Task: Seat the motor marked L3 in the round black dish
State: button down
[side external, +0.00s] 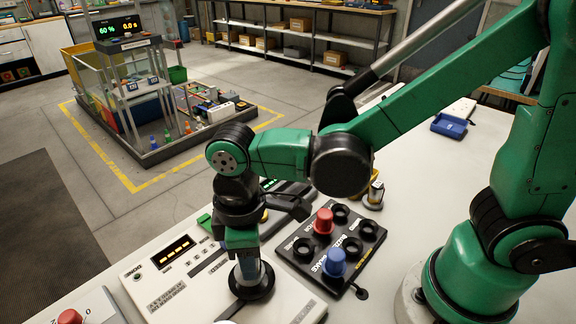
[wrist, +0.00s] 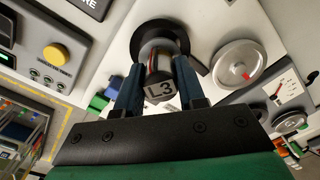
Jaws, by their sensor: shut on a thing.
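The motor marked L3 (wrist: 160,90) is a metal cylinder with its label facing the wrist camera. My gripper (wrist: 158,80) has its two blue fingers shut on it, one on each side. In the side view my gripper (side external: 244,250) points down over the round black dish (side external: 252,291), which lies on the white console. The motor's grey body (side external: 264,272) shows partly between the fingers and the dish. In the wrist view the dish (wrist: 192,71) surrounds the motor's far end. The motor looks upright at the dish; I cannot tell whether it rests on the dish floor.
A black panel (side external: 353,276) with several round sockets, a red piece (side external: 324,221) and a blue piece (side external: 335,263) stands right of my gripper. A lit display (side external: 176,249) is to the left. A silver dial (wrist: 237,67) lies beside the dish. The right of the bench has free room.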

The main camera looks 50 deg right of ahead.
jog(key=shift+f, duration=1.05)
dwell(3.0)
jog(key=shift+c, duration=2.2)
grip_release()
jog(key=shift+r, duration=0.1)
jog(key=shift+r, duration=2.4)
jog(key=shift+r, duration=0.1)
jog(key=shift+r, duration=1.9)
